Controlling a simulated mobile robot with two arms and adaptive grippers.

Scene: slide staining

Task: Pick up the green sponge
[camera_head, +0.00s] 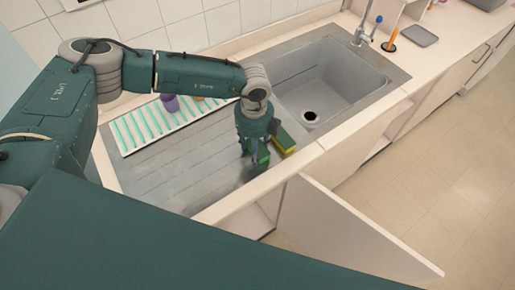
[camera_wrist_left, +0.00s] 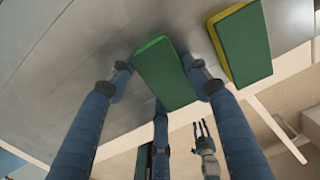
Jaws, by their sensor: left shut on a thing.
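The green sponge (camera_wrist_left: 163,75) is between the fingers of my left gripper (camera_wrist_left: 165,88) in the left wrist view. The gripper is shut on it, with fingers at both sides. In the head view my left gripper (camera_head: 254,158) points down over the metal drainboard, and the green sponge (camera_head: 263,155) shows partly behind its fingers. Whether the sponge touches the drainboard is hard to tell. My right gripper (camera_wrist_left: 203,134) shows small in the left wrist view, beyond the counter edge, apart from the sponges.
A yellow-and-green sponge (camera_head: 285,143) lies close beside, on its right; it also shows in the left wrist view (camera_wrist_left: 242,45). The sink basin (camera_head: 330,85) is empty. A striped rack (camera_head: 150,125) and purple cup (camera_head: 170,102) stand behind. A cabinet door (camera_head: 350,235) hangs open in front.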

